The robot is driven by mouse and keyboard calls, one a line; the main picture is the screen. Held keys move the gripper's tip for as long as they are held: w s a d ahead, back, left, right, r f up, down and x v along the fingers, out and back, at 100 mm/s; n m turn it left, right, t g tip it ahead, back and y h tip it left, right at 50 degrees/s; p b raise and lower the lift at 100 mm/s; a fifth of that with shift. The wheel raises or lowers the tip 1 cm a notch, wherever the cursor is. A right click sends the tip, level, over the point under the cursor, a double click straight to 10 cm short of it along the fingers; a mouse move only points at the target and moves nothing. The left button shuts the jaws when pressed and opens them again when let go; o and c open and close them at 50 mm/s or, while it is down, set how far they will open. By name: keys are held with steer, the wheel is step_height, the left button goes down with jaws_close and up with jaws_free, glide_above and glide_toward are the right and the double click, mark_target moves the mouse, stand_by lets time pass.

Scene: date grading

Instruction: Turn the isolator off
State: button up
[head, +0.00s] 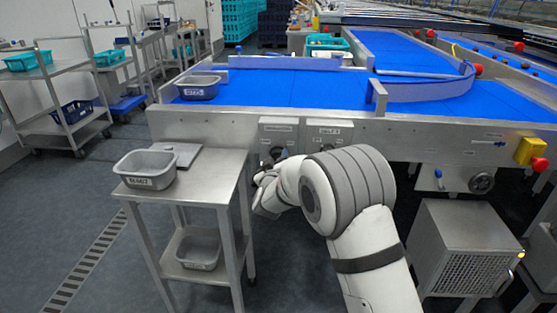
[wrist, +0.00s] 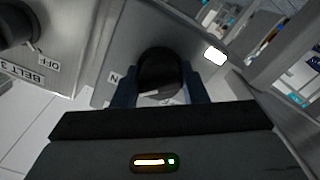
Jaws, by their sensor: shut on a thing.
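Two grey isolator boxes hang on the conveyor's front side in the head view, a left box (head: 279,128) and a right box (head: 330,130). In the wrist view, a round black knob (wrist: 160,68) on a grey box face sits between the two dark fingers of my gripper (wrist: 161,84). The gripper is shut on this knob. A partly covered label ending in N (wrist: 115,78) shows beside it. A pale mark shows on the knob's lower edge, but its setting is unclear. In the head view my gripper (head: 266,176) is at the left box, partly hidden by my arm.
A second dark knob (wrist: 16,22) with OFF and BELT 3 labels is at the wrist view's left. A steel stand (head: 218,165) with a grey tub (head: 146,170) is close left of my gripper. A grilled unit (head: 463,250) stands at right.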

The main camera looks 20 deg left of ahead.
steer(key=c, duration=0.3)
steer(key=shift+r+n+p, duration=0.1)
steer(key=shift+n+p, duration=0.2)
steer(key=shift+r+n+p, duration=0.1)
steer(key=shift+n+p, duration=0.4)
steer(key=shift+r+n+p, duration=0.1)
steer(key=shift+n+p, duration=1)
steer(key=shift+n, duration=0.1)
steer(key=n+p, duration=0.3)
steer(key=n, duration=0.1)
steer(key=shift+n, duration=0.3)
steer(key=n+p, duration=0.3)
steer(key=n, duration=0.2)
steer(key=shift+n+p, duration=0.85)
steer(key=shift+n, duration=1.25)
